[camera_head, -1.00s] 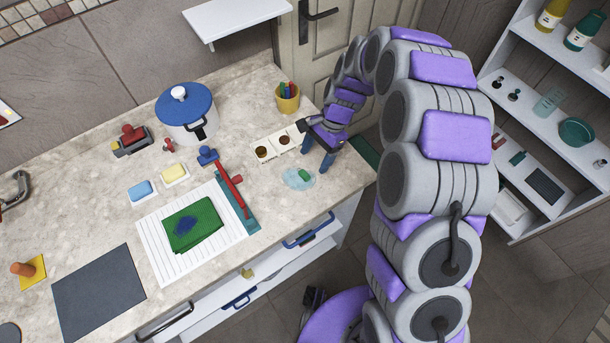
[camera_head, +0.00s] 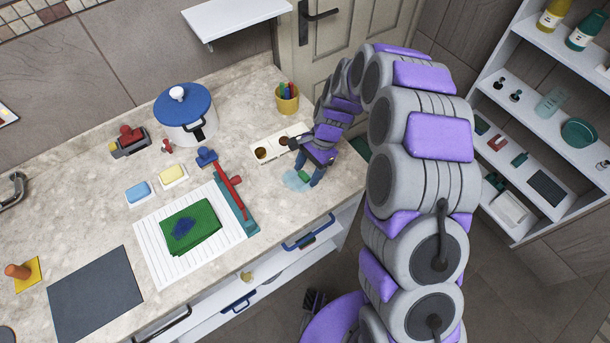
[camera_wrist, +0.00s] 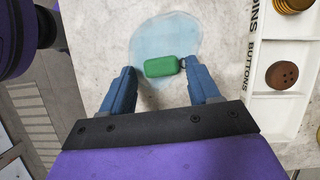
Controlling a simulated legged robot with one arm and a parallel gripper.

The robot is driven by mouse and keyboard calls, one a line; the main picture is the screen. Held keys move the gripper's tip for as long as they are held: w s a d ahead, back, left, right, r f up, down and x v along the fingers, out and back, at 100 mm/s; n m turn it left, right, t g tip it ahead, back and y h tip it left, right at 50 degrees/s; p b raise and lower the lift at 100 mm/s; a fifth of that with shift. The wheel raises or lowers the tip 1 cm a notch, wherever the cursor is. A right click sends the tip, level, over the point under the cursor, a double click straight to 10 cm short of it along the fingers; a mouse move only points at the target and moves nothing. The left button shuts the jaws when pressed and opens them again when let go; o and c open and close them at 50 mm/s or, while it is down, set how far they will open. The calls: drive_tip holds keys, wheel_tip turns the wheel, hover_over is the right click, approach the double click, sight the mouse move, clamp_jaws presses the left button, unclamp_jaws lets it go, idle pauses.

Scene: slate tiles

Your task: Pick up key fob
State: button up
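The key fob (camera_wrist: 162,66) is a small green block with a metal end. It lies on a pale blue round patch (camera_wrist: 150,42) on the counter. In the head view the fob (camera_head: 304,175) shows as a bit of green beside my gripper's fingers. My gripper (camera_wrist: 162,75) is open, with one blue finger on each side of the fob and a gap on the left. The right fingertip is close to the fob's metal end; I cannot tell whether they touch. In the head view my gripper (camera_head: 308,178) is low over the patch.
A white sorting tray (camera_wrist: 272,105) with brown buttons (camera_wrist: 281,75) stands just right of my gripper in the wrist view. A yellow pen cup (camera_head: 287,100), a blue-lidded pot (camera_head: 186,115) and a red-handled tool (camera_head: 229,178) are on the counter. The counter's front edge is near.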

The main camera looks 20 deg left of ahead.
drive_tip(key=shift+a, duration=0.25)
drive_tip(key=c, duration=0.9)
